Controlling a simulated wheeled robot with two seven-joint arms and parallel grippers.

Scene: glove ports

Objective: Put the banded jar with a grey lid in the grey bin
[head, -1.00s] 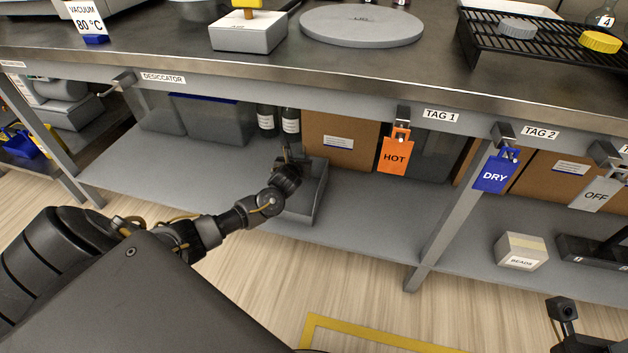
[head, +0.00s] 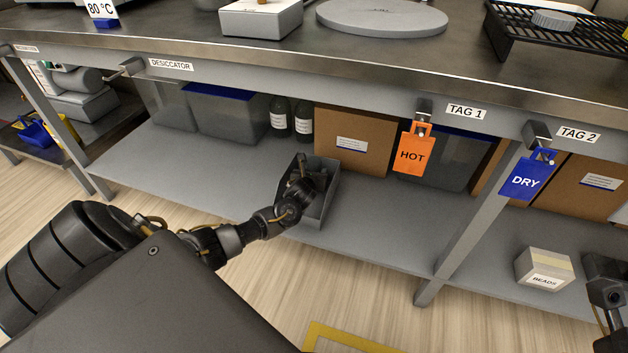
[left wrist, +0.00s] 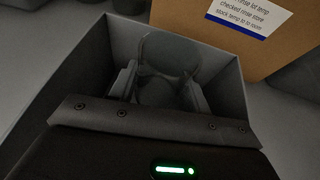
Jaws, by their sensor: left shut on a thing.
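The grey bin (head: 327,203) stands open on the shelf under the bench, in front of a cardboard box. My left gripper (head: 310,175) reaches down into the bin's opening. In the left wrist view the bin's walls (left wrist: 229,98) surround the fingers. There my left gripper (left wrist: 163,90) is shut on a dim, rounded grey thing (left wrist: 160,92), likely the jar. Its band and lid cannot be made out, and whether it touches the bin floor cannot be told. My right gripper (head: 607,318) is partly in view at the right edge, its jaws unclear.
Two dark bottles (head: 279,118) with white labels stand behind the bin. A cardboard box (head: 353,142) is close behind it at right. The bench edge (head: 240,62) overhangs the shelf. An orange HOT tag (head: 412,152) hangs at right. The shelf left of the bin is clear.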

